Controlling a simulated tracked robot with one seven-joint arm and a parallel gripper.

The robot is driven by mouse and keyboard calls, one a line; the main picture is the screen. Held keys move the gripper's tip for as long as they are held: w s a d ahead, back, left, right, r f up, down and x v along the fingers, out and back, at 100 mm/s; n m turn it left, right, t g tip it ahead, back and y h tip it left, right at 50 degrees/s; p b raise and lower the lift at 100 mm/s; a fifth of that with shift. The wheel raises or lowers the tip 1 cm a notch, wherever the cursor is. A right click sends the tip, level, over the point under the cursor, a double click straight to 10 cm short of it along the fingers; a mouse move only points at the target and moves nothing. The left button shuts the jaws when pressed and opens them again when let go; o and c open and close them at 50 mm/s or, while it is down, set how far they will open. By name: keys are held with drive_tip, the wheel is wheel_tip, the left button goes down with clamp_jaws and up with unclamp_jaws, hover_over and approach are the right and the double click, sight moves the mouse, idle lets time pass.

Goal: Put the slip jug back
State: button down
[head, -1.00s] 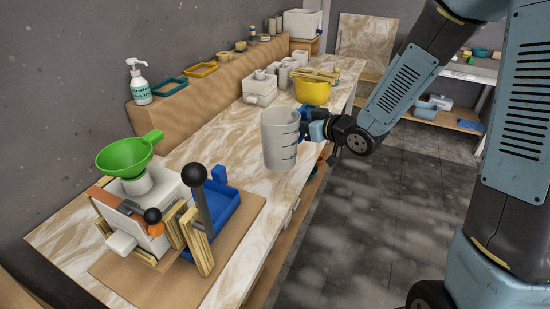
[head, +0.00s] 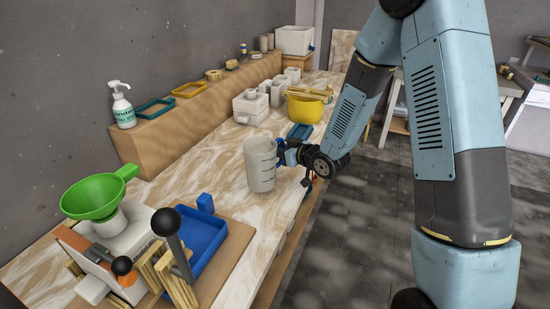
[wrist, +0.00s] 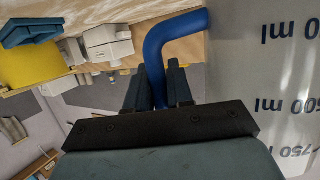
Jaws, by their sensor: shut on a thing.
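The slip jug (head: 261,165) is a pale, translucent measuring jug with dark marks, upright over the bench near its front edge. My gripper (head: 289,154) is at the jug's right side, shut on its blue handle. In the wrist view the blue handle (wrist: 165,55) runs down between the fingers of my gripper (wrist: 160,88). The jug's wall with ml marks (wrist: 270,75) fills the right of that view. I cannot tell whether the jug's base touches the bench or hangs just above it.
The marbled bench (head: 205,165) has free room left of the jug. A blue tray (head: 205,240), a lever press (head: 172,240) and a green funnel (head: 95,197) stand at the near end. A yellow bucket (head: 305,110) and white moulds (head: 250,107) stand beyond the jug.

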drive_tip(key=f, duration=0.3)
drive_tip(key=shift+w+a+f, duration=0.25)
drive_tip(key=shift+w, duration=0.05)
drive_tip(key=shift+a+f, duration=0.1)
drive_tip(key=shift+f, duration=0.1)
drive_tip(key=c, duration=1)
unclamp_jaws()
